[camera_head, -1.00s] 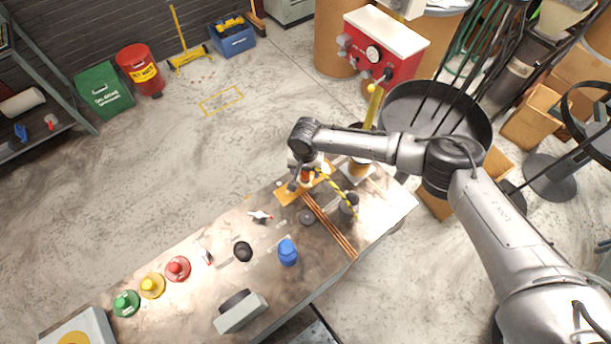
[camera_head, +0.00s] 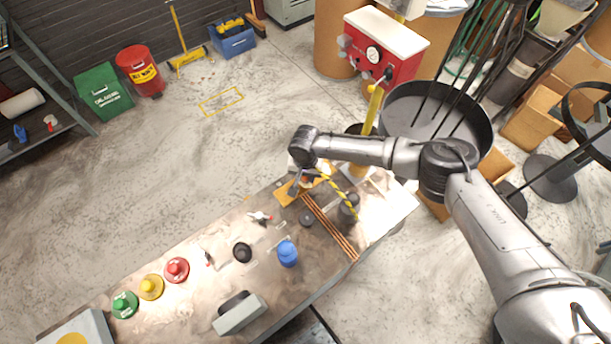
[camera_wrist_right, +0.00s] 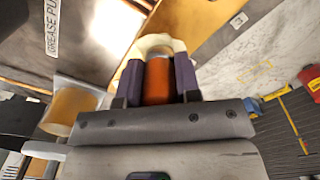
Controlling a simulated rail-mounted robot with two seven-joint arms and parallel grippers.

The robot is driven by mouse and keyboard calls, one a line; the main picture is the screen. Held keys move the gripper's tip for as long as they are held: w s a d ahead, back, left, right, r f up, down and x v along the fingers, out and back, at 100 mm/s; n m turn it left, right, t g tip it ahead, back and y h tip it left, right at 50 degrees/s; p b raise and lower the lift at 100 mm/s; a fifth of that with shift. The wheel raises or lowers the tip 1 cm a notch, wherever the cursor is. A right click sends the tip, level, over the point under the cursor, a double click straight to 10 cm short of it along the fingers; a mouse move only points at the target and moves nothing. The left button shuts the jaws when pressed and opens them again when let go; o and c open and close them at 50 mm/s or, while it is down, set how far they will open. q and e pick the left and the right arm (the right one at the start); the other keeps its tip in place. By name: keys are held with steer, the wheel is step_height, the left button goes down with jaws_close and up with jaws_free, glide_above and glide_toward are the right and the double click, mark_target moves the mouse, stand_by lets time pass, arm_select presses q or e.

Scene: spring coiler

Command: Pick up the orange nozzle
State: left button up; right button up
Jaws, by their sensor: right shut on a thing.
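The orange nozzle (camera_wrist_right: 157,82) stands out in the right wrist view as a short orange cylinder between the two dark fingers of my right gripper (camera_wrist_right: 158,80). The fingers are shut on its sides. A cream, rounded part (camera_wrist_right: 155,43) shows just beyond its top. The nozzle is too small and covered to make out clearly there. My left gripper is not in view.
Copper-coloured rods (camera_head: 328,227), a blue container (camera_head: 287,253) and a black round part (camera_head: 242,252) lie on the bench near the arm. Red (camera_head: 176,269), yellow (camera_head: 151,286) and green (camera_head: 125,304) pieces stand farther left. A yellow post (camera_head: 373,110) rises behind the bench.

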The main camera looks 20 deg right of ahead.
jaws_close()
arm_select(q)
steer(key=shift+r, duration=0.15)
arm_select(e)
steer(key=shift+r, duration=0.45)
arm_select(q)
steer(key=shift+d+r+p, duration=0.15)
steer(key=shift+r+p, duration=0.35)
steer(key=shift+p, duration=0.15)
arm_select(e)
steer(key=r, duration=0.3)
steer(key=shift+s+d+r, duration=0.15)
steer(key=shift+d+r, duration=0.05)
steer(key=shift+r, duration=0.2)
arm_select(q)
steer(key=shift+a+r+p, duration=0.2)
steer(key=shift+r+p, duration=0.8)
arm_select(e)
steer(key=s+d+r, duration=0.6)
steer(key=s+d, duration=0.1)
steer(key=d, duration=0.1)
steer(key=shift+s+r, duration=0.15)
steer(key=shift+s, duration=0.1)
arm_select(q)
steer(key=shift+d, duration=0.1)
arm_select(e)
steer(key=shift+d, duration=0.1)
